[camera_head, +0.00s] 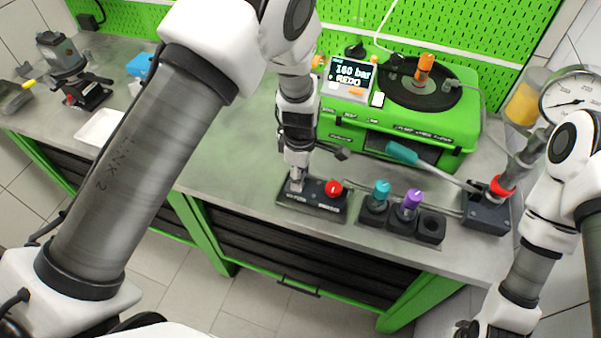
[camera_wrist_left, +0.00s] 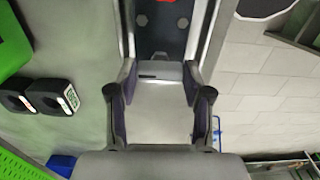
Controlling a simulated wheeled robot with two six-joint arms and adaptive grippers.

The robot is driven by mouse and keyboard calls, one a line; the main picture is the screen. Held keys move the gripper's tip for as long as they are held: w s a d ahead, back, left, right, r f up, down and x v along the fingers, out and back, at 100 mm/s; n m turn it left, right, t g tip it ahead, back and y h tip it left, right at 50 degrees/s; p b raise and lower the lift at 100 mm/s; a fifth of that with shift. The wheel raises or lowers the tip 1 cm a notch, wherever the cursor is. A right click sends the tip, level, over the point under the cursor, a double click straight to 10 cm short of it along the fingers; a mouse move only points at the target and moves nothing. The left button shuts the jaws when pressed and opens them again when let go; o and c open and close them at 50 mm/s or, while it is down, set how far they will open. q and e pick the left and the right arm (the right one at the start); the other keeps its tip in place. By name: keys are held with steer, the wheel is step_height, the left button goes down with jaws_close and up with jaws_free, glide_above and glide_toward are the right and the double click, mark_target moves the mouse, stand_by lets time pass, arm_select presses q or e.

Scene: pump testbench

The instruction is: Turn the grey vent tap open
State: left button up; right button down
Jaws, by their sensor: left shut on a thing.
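The control block (camera_head: 312,198) is a dark low box near the bench's front edge, with a red knob (camera_head: 333,188) on its right part. My left gripper (camera_head: 296,184) points down onto the left part of this block. It is shut on the grey vent tap, which the fingers mostly hide in the head view. In the left wrist view the left gripper (camera_wrist_left: 160,82) has grey between its fingers, and I cannot make out the tap's angle. The block's red part (camera_wrist_left: 180,40) shows beyond the fingertips. My right arm is at the right edge; its gripper is out of view.
Right of the block stand dark sockets (camera_head: 430,228) with a teal-topped part (camera_head: 381,191) and a purple-topped part (camera_head: 411,201). A teal-handled lever (camera_head: 402,153) and a gauge (camera_head: 573,98) are farther right. The green tester (camera_head: 440,150) stands behind. Bench left of the block is clear.

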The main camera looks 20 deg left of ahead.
arm_select(q)
steer(key=o, duration=1.2)
steer(key=shift+c, duration=0.2)
step_height(320, 180, up, 12)
